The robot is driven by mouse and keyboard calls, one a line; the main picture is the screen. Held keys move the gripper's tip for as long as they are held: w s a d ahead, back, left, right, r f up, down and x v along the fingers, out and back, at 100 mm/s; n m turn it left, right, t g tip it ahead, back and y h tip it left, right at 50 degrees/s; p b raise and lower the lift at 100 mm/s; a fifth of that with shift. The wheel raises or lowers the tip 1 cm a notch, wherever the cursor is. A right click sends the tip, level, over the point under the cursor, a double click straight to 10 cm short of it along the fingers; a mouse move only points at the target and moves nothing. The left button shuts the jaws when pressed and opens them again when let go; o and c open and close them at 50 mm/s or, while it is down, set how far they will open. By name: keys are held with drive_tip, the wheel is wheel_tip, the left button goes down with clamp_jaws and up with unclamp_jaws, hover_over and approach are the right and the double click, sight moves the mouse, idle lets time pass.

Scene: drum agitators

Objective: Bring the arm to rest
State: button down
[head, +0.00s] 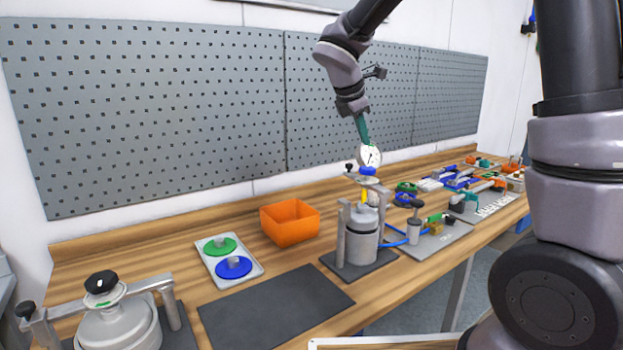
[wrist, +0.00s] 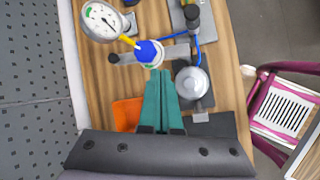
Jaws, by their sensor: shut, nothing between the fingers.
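My gripper (head: 362,130) hangs from my arm above the drum agitator (head: 361,238) on the bench, with its teal fingers pointing down. In the wrist view my gripper (wrist: 160,75) has its two fingers together with nothing between them. The fingertips appear close to the blue knob (wrist: 148,53) near the pressure gauge (wrist: 102,20); I cannot tell whether they touch. The gauge (head: 370,156) also shows in the head view, just below the fingers. My arm is raised and reaches out over the bench.
An orange bin (head: 290,221) and a tray (head: 229,262) with green and blue discs stand left of the agitator. A second agitator (head: 118,318) is at the front left. A dark mat (head: 275,308) lies bare. Pegboard (head: 150,110) backs the bench. Several tools crowd the right.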

drive_tip(key=s+d+r+m+y, duration=0.2)
drive_tip(key=s+d+m, duration=0.1)
drive_tip(key=s+m, duration=0.4)
drive_tip(key=s+d+r+m+t+y, duration=0.1)
drive_tip(key=s+d+m, duration=0.3)
drive_tip(key=s+m, duration=0.4)
drive_tip(key=s+d+r+m+t+y, duration=0.1)
drive_tip(key=s+d+r+m+y, duration=0.2)
drive_tip(key=s+m, duration=0.5)
drive_tip(key=shift+d+r+m, duration=0.25)
drive_tip(key=shift+r+m, duration=0.15)
drive_tip(key=shift+m, duration=0.5)
